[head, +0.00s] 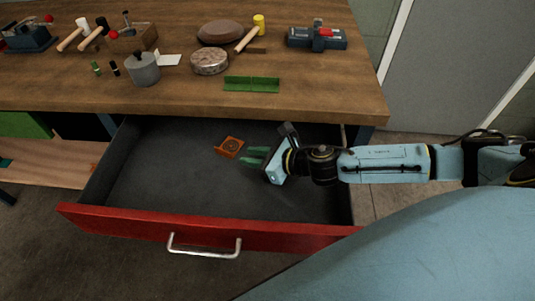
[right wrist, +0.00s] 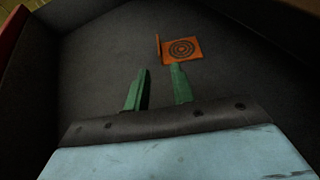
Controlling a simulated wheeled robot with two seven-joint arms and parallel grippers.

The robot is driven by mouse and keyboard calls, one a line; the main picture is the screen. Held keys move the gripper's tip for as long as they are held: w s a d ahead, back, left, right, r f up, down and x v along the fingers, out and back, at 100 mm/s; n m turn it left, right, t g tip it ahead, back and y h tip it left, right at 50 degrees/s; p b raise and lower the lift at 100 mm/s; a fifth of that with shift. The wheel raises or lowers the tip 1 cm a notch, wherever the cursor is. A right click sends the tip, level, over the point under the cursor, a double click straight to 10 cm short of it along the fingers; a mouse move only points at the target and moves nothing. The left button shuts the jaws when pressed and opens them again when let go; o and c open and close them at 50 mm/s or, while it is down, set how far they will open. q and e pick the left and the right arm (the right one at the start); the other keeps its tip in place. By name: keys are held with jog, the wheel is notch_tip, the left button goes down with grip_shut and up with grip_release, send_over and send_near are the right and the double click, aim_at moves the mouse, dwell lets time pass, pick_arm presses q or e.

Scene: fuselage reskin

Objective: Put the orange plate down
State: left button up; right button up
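The orange plate (head: 229,147) lies in the open drawer, toward the back. It has dark ring markings and a short raised edge on one side. It also shows in the right wrist view (right wrist: 183,50), just beyond my fingertips. My right gripper (head: 247,154) is inside the drawer, just right of the plate in the head view. Its two green fingers (right wrist: 160,68) are apart with nothing between them. The right-hand fingertip looks very close to the plate's near edge; I cannot tell whether they touch. My left gripper is not in view.
The grey drawer (head: 150,185) has a red front (head: 300,236) with a metal handle (head: 204,247); its floor is otherwise clear. The wooden bench top (head: 330,90) above holds mallets, a grey pot (head: 142,70), a green angle strip (head: 251,84) and a vise (head: 316,38).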

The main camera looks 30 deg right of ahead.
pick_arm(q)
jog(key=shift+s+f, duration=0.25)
pick_arm(e)
jog(key=shift+v, duration=2.65)
